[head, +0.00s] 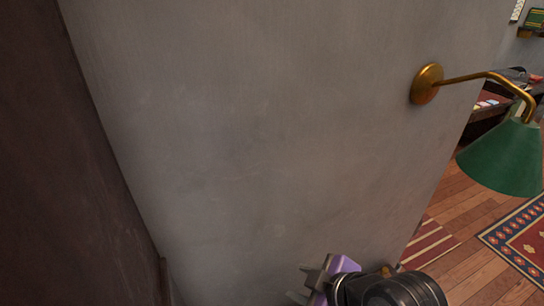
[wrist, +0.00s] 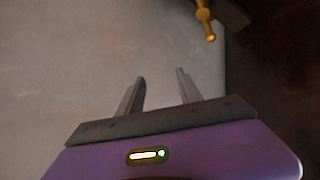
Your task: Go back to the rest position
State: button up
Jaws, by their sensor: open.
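My gripper (wrist: 160,77) is open and empty in the wrist view, its two grey fingers apart in front of the grey wall. In the head view my gripper (head: 308,282) shows at the bottom edge, with its purple body and part of my dark arm beside it. Its lower part is cut off by the frame. No teapot is in view.
A grey wall (head: 250,130) fills most of the head view. A dark brown panel (head: 60,180) stands at the left. A green lamp (head: 503,158) on a brass arm juts from the wall at right. Beyond it is wooden floor (head: 470,215) with a patterned rug (head: 525,240).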

jog(key=s+d+m+t+h+b, duration=0.35)
jog(key=s+d+m+t, duration=0.45)
jog(key=d+m+t, duration=0.3)
jog(key=s+d+f+m+g+b, duration=0.1)
jog(key=s+f, duration=0.1)
jog(key=s, duration=0.9)
jog(key=s+d+f+m+g+h+b, duration=0.1)
jog(key=s+f+g, duration=0.1)
jog(key=s, duration=0.9)
jog(key=shift+s+d+f+b, duration=0.15)
jog(key=shift+d+f+b, duration=0.15)
jog(key=shift+f, duration=0.3)
jog(key=shift+h, duration=0.25)
dwell(3.3)
